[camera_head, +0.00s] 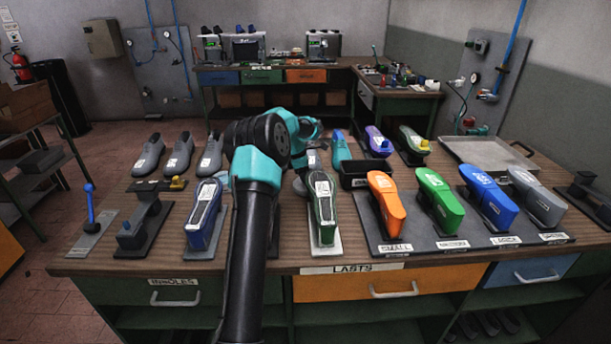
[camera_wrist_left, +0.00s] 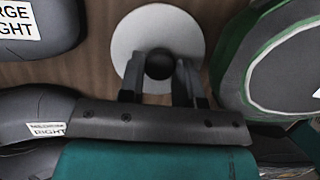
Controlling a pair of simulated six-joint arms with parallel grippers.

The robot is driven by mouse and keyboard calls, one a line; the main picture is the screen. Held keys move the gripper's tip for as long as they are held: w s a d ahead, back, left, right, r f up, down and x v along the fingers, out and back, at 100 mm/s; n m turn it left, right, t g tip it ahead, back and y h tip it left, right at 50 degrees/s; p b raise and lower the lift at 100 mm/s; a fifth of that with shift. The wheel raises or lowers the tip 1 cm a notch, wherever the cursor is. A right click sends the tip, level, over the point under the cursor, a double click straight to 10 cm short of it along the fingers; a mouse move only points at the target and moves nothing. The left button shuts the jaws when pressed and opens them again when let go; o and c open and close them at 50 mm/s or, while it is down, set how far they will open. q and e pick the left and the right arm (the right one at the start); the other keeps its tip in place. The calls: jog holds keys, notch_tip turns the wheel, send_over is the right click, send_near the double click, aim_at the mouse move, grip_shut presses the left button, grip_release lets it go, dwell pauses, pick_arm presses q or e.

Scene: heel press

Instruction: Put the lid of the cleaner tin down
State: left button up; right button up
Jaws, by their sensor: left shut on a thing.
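The lid (camera_wrist_left: 158,28) is a round pale disc with a dark round knob (camera_wrist_left: 159,65) in its middle, in the left wrist view. My left gripper (camera_wrist_left: 159,72) is shut on the knob, one finger on each side. Bare wooden bench top shows below and around the lid. I cannot tell whether the lid touches the bench or hangs above it. In the head view my arm hides most of the gripper and the lid. I cannot make out the cleaner tin in either view. My right gripper is not in view.
Grey lasts, one labelled right (camera_wrist_left: 38,112), lie left of the lid, and a green-edged piece (camera_wrist_left: 275,60) lies close on its right. On the bench stand grey lasts (camera_head: 181,155), a blue shoe (camera_head: 204,215), a dark green shoe (camera_head: 322,208) and a board of coloured lasts (camera_head: 437,203).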

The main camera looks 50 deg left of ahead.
aim_at(297, 183)
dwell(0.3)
pick_arm(q)
jog(key=o, duration=0.4)
jog(key=shift+f, duration=0.1)
jog(key=shift+o, duration=0.2)
jog(key=v, duration=1.2)
